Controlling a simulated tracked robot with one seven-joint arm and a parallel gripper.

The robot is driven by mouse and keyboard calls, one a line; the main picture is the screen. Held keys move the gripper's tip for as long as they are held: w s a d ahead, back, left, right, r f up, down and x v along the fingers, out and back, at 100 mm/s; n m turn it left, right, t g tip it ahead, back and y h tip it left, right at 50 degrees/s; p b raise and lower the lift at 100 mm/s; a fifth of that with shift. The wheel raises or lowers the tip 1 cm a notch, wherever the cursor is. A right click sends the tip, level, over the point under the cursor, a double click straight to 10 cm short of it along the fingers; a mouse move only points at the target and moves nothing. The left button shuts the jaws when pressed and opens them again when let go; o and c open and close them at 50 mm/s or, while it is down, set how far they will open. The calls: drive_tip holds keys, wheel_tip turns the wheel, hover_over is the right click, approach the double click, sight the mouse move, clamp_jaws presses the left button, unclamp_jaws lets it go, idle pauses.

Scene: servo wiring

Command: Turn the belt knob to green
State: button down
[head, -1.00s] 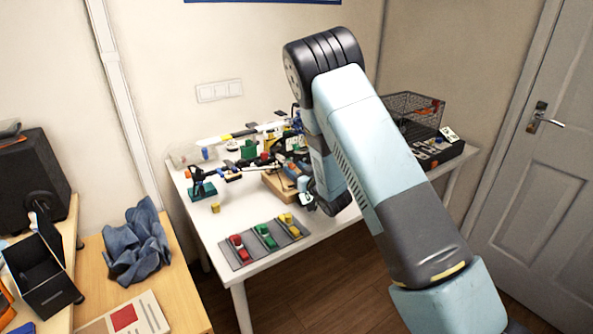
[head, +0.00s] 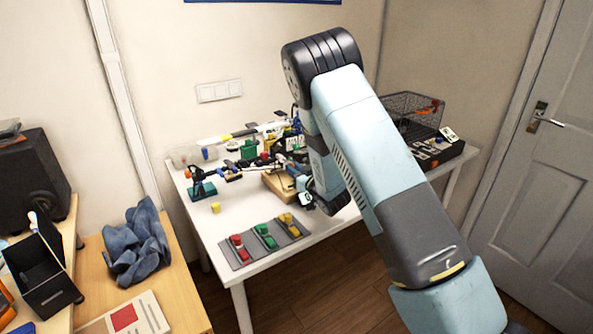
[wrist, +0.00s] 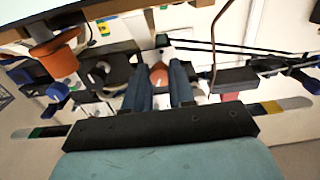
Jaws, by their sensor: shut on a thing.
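My gripper (wrist: 159,88) shows in the wrist view as two blue-grey fingers closed around a rounded orange-red knob (wrist: 158,75). The fingers hide its sides, and I cannot tell which colour it points at. In the head view my gripper (head: 304,190) is low over the right part of the white table, beside a wooden block (head: 277,186); the knob cannot be made out there.
A grey mat (head: 240,260) with red, green and yellow pieces lies at the table's front. A wire basket (head: 412,108) is at the back right. An orange cylinder-like part (wrist: 57,52) is near my gripper's upper left.

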drive_tip(key=shift+d, duration=0.15)
drive_tip(key=shift+n, duration=1)
drive_tip(key=c, duration=0.9)
unclamp_jaws()
drive_tip(key=shift+c, duration=0.2)
drive_tip(key=v, duration=1.3)
drive_tip(key=shift+s+d, duration=0.15)
drive_tip(key=shift+s, duration=0.2)
